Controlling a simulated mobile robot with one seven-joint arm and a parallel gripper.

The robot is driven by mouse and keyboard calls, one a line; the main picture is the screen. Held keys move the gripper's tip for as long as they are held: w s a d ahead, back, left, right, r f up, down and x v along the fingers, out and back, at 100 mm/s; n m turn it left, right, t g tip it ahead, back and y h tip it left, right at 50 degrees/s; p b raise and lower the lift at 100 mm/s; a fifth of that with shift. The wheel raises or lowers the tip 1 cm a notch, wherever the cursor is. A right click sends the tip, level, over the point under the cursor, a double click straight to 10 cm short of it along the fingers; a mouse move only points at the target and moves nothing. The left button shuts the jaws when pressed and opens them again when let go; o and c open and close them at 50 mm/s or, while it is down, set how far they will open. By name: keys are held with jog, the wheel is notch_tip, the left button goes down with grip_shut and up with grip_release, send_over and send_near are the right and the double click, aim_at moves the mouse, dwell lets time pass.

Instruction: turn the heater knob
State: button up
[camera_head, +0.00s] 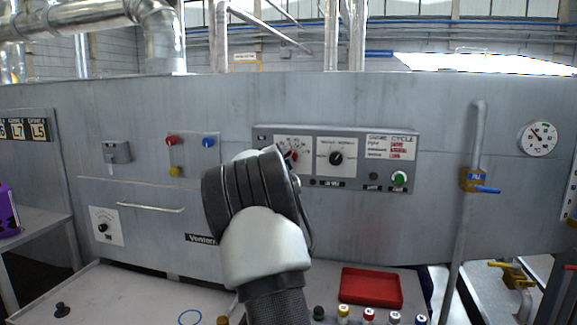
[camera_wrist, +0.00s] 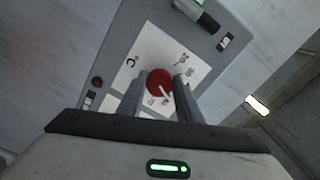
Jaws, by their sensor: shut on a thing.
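The heater knob is a red round knob with a white pointer line, on a white dial plate of the grey control panel. It shows in the wrist view (camera_wrist: 160,83) between my fingers, and partly in the head view (camera_head: 291,156) beside my arm. My gripper (camera_wrist: 156,92) is shut on the red knob, with one finger on each side of it. In the head view my white and black wrist hides the fingers and part of the dial. The control panel (camera_head: 350,150) also carries a black selector knob (camera_head: 336,158) to the right.
A green button (camera_head: 399,178) sits at the panel's right. A red tray (camera_head: 371,287) and several small coloured-cap bottles stand on the bench below. A vertical pipe with a blue-handled valve (camera_head: 472,180) and a round gauge (camera_head: 538,139) are further right.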

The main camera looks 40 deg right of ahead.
jog(key=shift+m+b, duration=0.3)
jog(key=shift+m, duration=0.3)
jog(key=o, duration=1)
jog(key=shift+o, duration=0.2)
jog(key=v, duration=1.7)
jog(key=shift+s, duration=0.25)
jog(key=shift+a, duration=0.15)
